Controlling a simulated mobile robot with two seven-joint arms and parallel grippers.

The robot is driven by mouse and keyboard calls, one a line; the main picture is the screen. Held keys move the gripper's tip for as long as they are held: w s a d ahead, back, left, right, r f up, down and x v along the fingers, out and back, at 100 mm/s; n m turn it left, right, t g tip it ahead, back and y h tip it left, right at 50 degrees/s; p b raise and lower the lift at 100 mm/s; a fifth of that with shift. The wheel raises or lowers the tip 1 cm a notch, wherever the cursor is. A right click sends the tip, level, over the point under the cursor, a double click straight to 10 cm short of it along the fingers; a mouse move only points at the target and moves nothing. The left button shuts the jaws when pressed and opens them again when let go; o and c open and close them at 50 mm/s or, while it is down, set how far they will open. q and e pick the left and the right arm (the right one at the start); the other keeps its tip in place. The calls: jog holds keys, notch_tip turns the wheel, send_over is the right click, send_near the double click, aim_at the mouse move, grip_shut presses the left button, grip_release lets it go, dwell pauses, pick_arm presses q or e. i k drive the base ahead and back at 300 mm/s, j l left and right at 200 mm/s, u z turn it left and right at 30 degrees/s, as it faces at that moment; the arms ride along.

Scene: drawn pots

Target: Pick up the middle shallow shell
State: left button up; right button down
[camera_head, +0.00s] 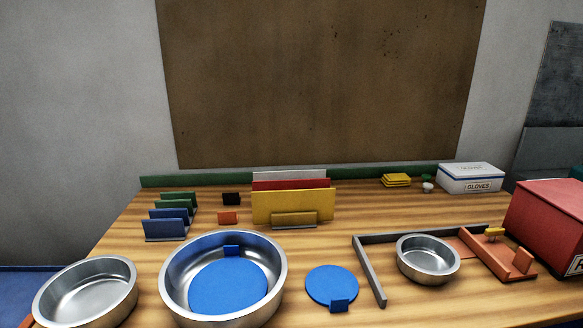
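Three round, shallow metal shells stand in a row along the front of the wooden table. The middle shell (181,268) is the largest and holds a blue disc (228,287) with a small raised tab at its far edge. Its near rim is cut by the bottom edge of the picture. The left shell (88,292) is empty and close to the table's left edge. The right shell (428,258) is smaller and empty, beside a grey angled bar (369,270). Neither of my grippers is in view.
A second blue disc (331,286) lies on the table (335,251) between the middle and right shells. Coloured upright plates (291,205) and blue-green holders (168,216) stand behind. An orange frame (513,272), red box (550,222) and glove box (470,178) are on the right.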

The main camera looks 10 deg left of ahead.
aim_at(101, 290)
jog(key=u, duration=1.55)
jog(key=k+l+u, duration=0.1)
jog(key=u, duration=0.35)
jog(key=k, duration=0.1)
